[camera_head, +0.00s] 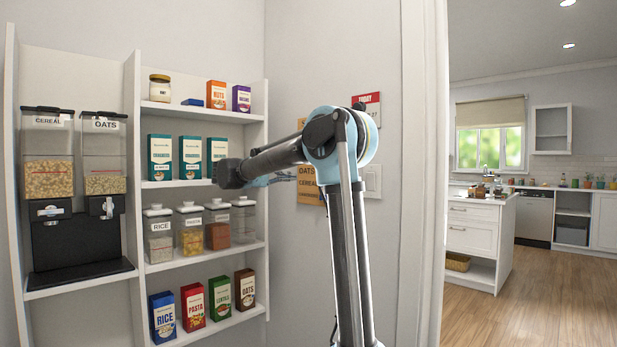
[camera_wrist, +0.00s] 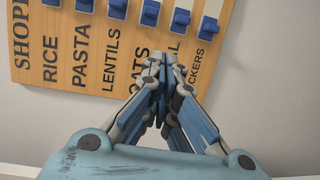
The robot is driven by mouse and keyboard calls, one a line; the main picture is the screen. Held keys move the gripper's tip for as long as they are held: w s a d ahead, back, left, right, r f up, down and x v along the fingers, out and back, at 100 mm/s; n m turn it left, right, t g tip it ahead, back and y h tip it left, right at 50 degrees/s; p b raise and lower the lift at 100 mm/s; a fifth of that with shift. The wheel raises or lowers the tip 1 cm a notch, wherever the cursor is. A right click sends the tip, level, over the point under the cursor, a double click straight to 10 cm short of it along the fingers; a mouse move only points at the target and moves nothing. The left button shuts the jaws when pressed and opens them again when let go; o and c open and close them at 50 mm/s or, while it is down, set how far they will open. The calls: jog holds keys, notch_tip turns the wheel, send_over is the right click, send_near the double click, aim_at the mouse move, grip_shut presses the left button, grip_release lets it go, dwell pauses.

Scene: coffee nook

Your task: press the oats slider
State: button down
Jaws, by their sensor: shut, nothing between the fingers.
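The wooden shopping-list board (camera_wrist: 30,75) fills the upper left of the wrist view, with rows for rice, pasta, lentils, oats, cereal and crackers. The oats slider (camera_wrist: 150,13) is a blue knob at the top of the picture, in line with the oats label. My gripper (camera_wrist: 160,65) is shut and empty, its tips over the lower part of the oats and cereal labels, apart from the slider in the picture. Whether the tips touch the board cannot be told. In the head view, the board (camera_head: 310,190) is on the wall, partly hidden by my arm; my gripper (camera_head: 290,178) is beside it.
Neighbouring sliders for lentils (camera_wrist: 117,8) and cereal (camera_wrist: 180,20) sit close on either side. In the head view, a shelf unit (camera_head: 133,200) with boxes and jars stands left of the board. A light switch (camera_head: 373,181) and a red calendar (camera_head: 367,105) are to its right.

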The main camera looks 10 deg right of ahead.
jog(key=a, duration=0.1)
jog(key=w+r, duration=0.1)
jog(key=a, duration=0.1)
jog(key=shift+w+a+r+t+h, duration=0.25)
jog(key=shift+a+r+t+h, duration=0.05)
jog(key=shift+a, duration=0.05)
jog(key=x, duration=1)
jog(key=shift+s, duration=0.1)
jog(key=shift+s+d, duration=0.85)
jog(key=shift+s, duration=0.2)
jog(key=shift+s+d, duration=0.35)
jog(key=shift+s, duration=0.15)
